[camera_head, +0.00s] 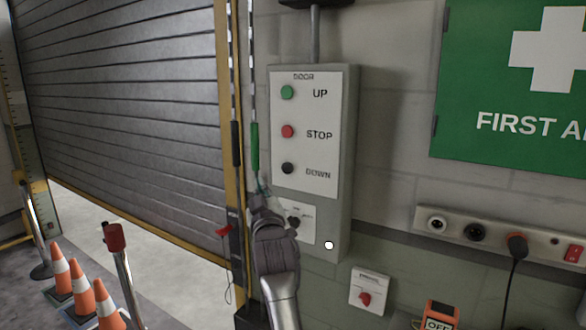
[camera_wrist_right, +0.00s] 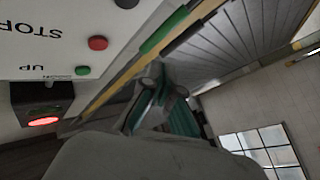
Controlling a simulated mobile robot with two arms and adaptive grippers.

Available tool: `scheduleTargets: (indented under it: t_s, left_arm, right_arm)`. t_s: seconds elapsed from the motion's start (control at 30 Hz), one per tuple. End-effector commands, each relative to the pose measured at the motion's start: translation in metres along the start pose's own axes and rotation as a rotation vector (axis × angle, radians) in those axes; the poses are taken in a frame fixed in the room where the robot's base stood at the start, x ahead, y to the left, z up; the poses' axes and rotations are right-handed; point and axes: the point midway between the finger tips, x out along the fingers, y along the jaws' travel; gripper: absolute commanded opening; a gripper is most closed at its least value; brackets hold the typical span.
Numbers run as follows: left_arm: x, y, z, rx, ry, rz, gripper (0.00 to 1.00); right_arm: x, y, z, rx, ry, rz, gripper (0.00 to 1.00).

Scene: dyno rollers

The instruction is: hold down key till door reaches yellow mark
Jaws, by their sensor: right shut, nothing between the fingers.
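The grey control box (camera_head: 354,150) on the wall has a green UP button (camera_head: 288,92), a red STOP button (camera_head: 288,131) and a black DOWN button (camera_head: 288,168). Below them is a small white plate (camera_head: 308,236) with a dark round switch (camera_head: 293,222), perhaps the key, partly beside my gripper. My right gripper (camera_head: 260,192) is shut and empty in front of the box's lower left edge; its teal fingers show in the wrist view (camera_wrist_right: 150,105). The roller door (camera_head: 130,110) is partly raised, its bottom edge above the floor. My left gripper is not in view.

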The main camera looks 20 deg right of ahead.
Motion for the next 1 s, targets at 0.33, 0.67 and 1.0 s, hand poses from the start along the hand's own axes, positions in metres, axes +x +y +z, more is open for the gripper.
scheduleTargets:
  t_s: [0.33, 0.67, 1.0]
  left_arm:
    - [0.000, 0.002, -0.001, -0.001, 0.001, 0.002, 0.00]
    - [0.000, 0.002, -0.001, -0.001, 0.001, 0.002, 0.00]
    - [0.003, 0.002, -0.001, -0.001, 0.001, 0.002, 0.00]
  right_arm:
    - [0.000, 0.000, -0.011, 0.020, 0.008, 0.004, 0.00]
    - [0.013, 0.008, -0.001, 0.016, 0.007, 0.003, 0.00]
    - [0.046, 0.033, 0.025, 0.013, 0.006, 0.003, 0.00]
